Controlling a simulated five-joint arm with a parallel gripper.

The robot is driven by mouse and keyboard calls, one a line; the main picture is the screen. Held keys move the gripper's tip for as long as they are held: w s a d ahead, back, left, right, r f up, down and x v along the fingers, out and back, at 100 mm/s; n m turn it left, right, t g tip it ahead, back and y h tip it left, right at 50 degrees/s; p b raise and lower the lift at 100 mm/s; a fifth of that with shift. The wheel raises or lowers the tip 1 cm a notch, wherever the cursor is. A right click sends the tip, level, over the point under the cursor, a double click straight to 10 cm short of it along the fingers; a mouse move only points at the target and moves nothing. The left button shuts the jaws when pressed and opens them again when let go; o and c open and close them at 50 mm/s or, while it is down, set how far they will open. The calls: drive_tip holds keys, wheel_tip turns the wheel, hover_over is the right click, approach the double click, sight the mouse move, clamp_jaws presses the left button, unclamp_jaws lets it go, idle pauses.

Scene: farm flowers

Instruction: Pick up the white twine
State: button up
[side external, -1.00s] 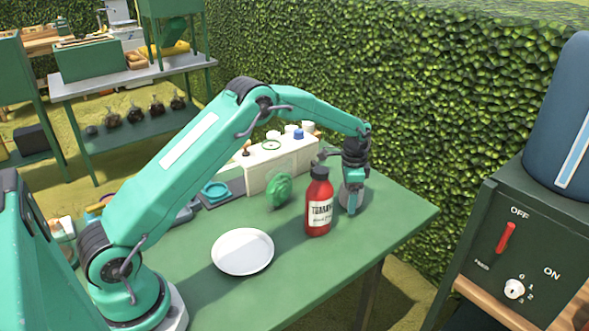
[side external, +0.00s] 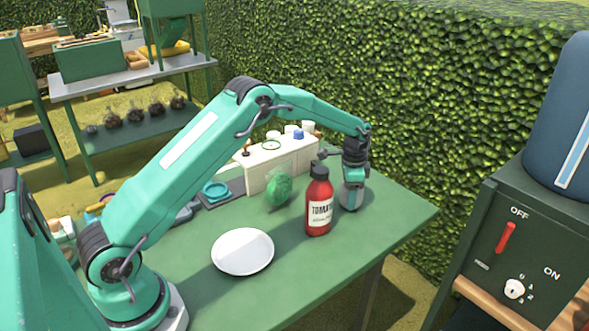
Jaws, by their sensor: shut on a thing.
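The white twine (side external: 349,198) looks like a small greyish-white roll on the green table (side external: 400,212), behind and right of the red tomato bottle (side external: 319,208). My gripper (side external: 353,184) points straight down over the twine and is shut on it. The fingers are small in this view and partly blend with the twine. The twine's base appears to be at table level; I cannot tell whether it touches the table.
The red bottle stands close to the left of my gripper. A white plate (side external: 243,251) lies in front, with a green round object (side external: 279,188) behind it. A white box with jars (side external: 270,168) stands at the back. The table's right end is clear.

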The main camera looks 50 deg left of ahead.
drive_tip(key=shift+r, duration=0.5)
wheel_tip(320, 180, up, 3)
drive_tip(key=shift+r, duration=0.1)
drive_tip(key=s+d+r, duration=0.5)
drive_tip(key=d+r, duration=0.1)
drive_tip(key=d, duration=0.4)
drive_tip(key=shift+s+d+r, duration=0.2)
drive_tip(key=shift+r, duration=0.2)
drive_tip(key=shift+s, duration=0.1)
